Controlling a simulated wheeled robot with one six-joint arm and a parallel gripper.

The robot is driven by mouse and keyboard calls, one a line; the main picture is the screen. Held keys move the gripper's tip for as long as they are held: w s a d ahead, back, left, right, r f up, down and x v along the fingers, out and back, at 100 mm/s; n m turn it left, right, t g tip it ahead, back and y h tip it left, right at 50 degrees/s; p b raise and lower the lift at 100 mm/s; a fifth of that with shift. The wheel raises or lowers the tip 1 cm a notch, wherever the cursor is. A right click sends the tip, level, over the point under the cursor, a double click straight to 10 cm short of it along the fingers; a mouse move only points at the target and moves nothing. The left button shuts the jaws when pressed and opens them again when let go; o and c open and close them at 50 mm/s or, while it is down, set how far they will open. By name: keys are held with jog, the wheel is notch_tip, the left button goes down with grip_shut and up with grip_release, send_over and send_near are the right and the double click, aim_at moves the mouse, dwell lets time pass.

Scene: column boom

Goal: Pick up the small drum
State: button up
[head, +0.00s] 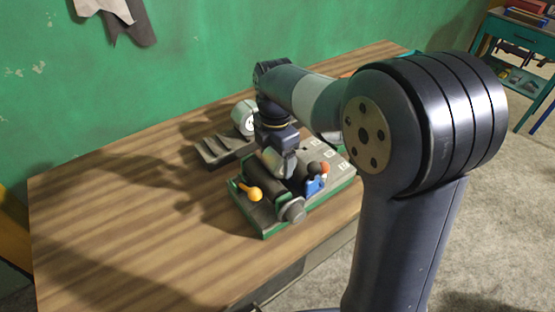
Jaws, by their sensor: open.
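My gripper (279,168) points down over a green-edged grey machine-like unit (263,232) on the wooden table. The jaws are open but seen small, and what lies between them is hidden. A dark cylinder with a grey round end (292,211) lies on the unit just below and in front of the gripper. A pale round-faced cylinder (244,117) stands behind the gripper, to its left, apart from it. I cannot tell for certain which of these is the small drum.
An orange-knobbed lever (251,193), a blue part (316,185) and an orange-red part (324,169) stick up around the gripper. A grey ridged block (222,149) lies to the left. The left of the wooden table (110,215) is clear. A green wall (180,70) stands behind.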

jog(key=shift+w+d+f, duration=0.2)
jog(key=shift+d+f, duration=0.05)
jog(key=shift+f, duration=0.5)
jog(key=shift+c, duration=0.4)
jog(key=c, duration=1.1)
